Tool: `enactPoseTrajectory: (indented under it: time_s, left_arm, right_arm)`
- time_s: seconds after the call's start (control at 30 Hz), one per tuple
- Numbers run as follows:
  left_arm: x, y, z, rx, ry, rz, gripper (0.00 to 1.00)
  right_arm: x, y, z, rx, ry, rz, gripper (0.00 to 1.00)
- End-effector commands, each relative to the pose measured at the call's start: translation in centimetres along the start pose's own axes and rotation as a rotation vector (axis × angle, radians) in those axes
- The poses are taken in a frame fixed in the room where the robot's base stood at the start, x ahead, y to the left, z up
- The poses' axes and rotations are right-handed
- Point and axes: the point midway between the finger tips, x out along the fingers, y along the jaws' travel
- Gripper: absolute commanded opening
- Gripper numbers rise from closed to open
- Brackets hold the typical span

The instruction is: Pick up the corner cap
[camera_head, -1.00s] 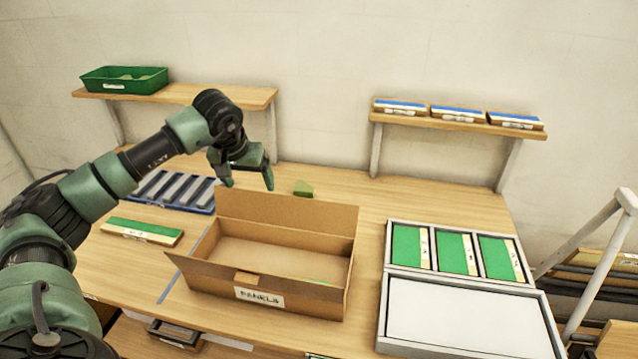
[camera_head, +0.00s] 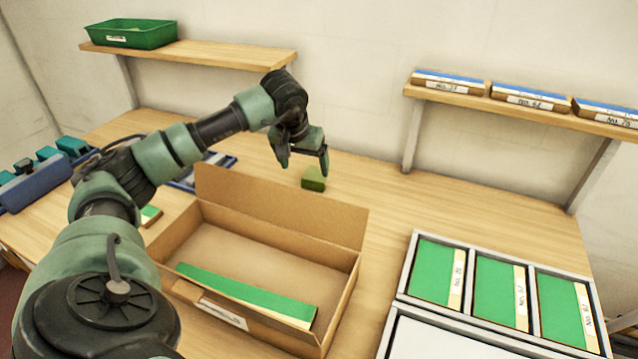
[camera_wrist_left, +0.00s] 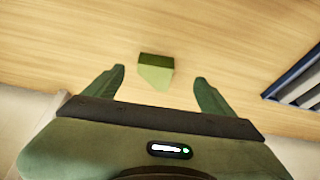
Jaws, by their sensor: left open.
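The corner cap (camera_head: 314,179) is a small olive-green block on the wooden table, just behind the cardboard box. My left gripper (camera_head: 304,169) is open above it, with the fingers pointing down and the cap close by the right finger in the head view. In the left wrist view the cap (camera_wrist_left: 156,71) lies between and a little beyond the two open fingertips (camera_wrist_left: 160,76), touching neither. My right gripper is not in view.
The open cardboard box (camera_head: 345,277) holds a green panel (camera_head: 245,293); its raised back flap stands near the cap. A grey tray with green panels (camera_head: 404,276) is at right. Shelves (camera_head: 200,52) are on the wall behind. The table right of the cap is clear.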

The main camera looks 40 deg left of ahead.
Motion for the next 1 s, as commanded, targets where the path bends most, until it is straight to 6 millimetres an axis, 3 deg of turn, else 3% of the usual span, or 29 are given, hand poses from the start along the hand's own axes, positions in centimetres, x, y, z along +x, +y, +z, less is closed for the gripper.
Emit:
enactPoseTrajectory:
  time_s: [0.6,0.9,1.0]
  left_arm:
    - [7.4,0.6,-1.0,0.000,-0.002,0.000,0.85]
    - [7.9,0.6,-0.9,0.001,0.000,0.000,0.85]
    - [7.9,0.6,-0.9,0.001,0.000,0.000,0.57]
  right_arm:
    - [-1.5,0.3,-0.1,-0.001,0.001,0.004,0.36]
    - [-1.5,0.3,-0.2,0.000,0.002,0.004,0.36]
    - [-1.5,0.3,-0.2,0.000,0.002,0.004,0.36]
